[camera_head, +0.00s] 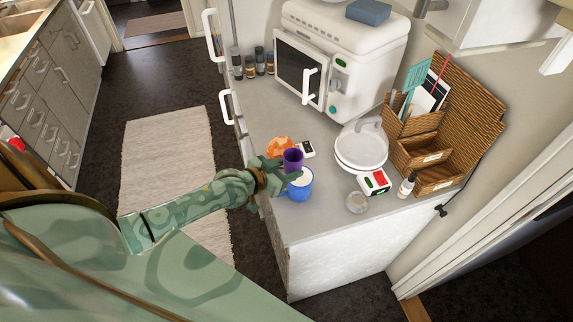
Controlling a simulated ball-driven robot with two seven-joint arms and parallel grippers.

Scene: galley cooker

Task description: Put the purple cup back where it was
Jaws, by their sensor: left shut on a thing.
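The purple cup (293,160) is upright near the counter's front edge, in the middle of the camera_head view. My left gripper (278,172) comes in from the left and is shut on the purple cup, with its fingers hiding part of it. A blue cup (299,188) with a pale inside is just below the purple cup in the picture. I cannot tell whether the two touch. My right gripper is not in view.
On the counter (318,222), an orange object (281,147) and a small black-and-white box (307,149) lie behind the cup. A white round basin (361,148), a red-and-green box (374,182), a clear round object (357,202) and a small bottle (407,184) stand to the right. A white microwave (345,60) is behind.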

